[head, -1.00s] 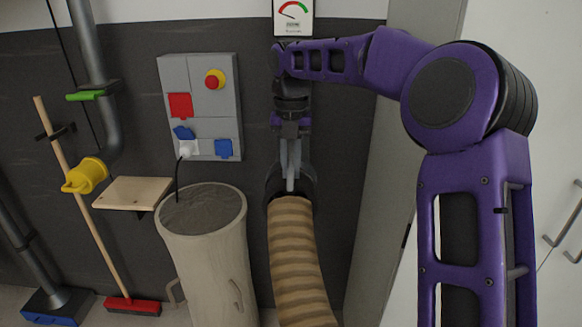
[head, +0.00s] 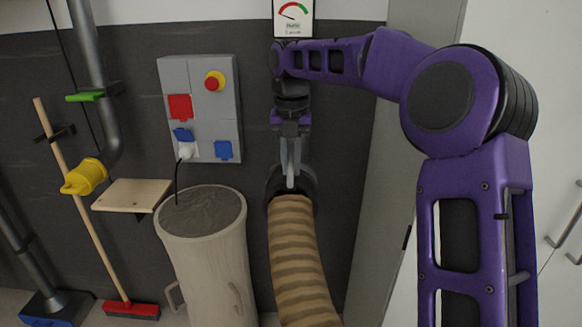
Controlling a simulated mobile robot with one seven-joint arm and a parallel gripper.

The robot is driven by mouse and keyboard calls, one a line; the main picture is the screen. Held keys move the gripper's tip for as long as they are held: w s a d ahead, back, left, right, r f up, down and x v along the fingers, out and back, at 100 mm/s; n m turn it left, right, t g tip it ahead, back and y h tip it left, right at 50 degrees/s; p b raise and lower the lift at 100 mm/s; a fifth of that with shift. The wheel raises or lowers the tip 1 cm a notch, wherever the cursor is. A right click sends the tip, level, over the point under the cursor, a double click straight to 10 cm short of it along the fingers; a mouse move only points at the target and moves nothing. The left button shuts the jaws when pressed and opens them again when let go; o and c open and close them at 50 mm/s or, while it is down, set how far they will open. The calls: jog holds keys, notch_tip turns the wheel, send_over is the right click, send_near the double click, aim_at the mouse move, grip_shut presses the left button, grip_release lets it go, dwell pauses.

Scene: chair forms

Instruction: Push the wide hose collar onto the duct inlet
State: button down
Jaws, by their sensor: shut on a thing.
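My gripper (head: 290,180) points down in the middle of the head view, its grey fingers shut on the dark hose collar (head: 274,184). The collar is a wide dark ring at the top end of a tan and brown striped hose (head: 298,262), which hangs down to the bottom edge. A grey duct pipe (head: 86,45) with a green lever runs down the wall at the left and ends in a yellow piece (head: 84,177). My fingers and the hose hide part of the collar.
A pale bin (head: 208,265) with a dark top stands left of the hose. A wooden shelf (head: 130,194), a broom (head: 132,310) and a switch box (head: 200,105) are on the left. A gauge (head: 293,15) hangs above. A pale cabinet (head: 545,130) stands at the right.

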jog(key=shift+w+r+t, duration=0.1)
jog(key=shift+w+t, duration=0.15)
jog(key=shift+t, duration=0.05)
jog(key=shift+w+r+t+b, duration=0.15)
jog(key=shift+w+t+b, duration=0.3)
jog(key=shift+t+b, duration=1.05)
dwell(0.5)
jog(key=shift+w+a+r+t+b, duration=0.1)
jog(key=shift+w+t+b, duration=0.25)
jog(key=shift+b, duration=1.35)
jog(key=shift+w+a+r+t+b, duration=0.1)
jog(key=shift+t+b, duration=0.45)
jog(key=shift+b, duration=1.1)
jog(key=shift+f, duration=0.1)
jog(key=shift+w+t+b, duration=0.1)
jog(key=shift+t+b, duration=0.2)
jog(key=shift+t, duration=0.2)
jog(key=shift+w+a+r+t, duration=0.1)
jog(key=shift+w+t, duration=0.1)
jog(key=shift+t, duration=0.4)
jog(key=shift+w+r+t, duration=0.1)
jog(key=shift+w+t, duration=0.05)
jog(key=shift+t, duration=0.45)
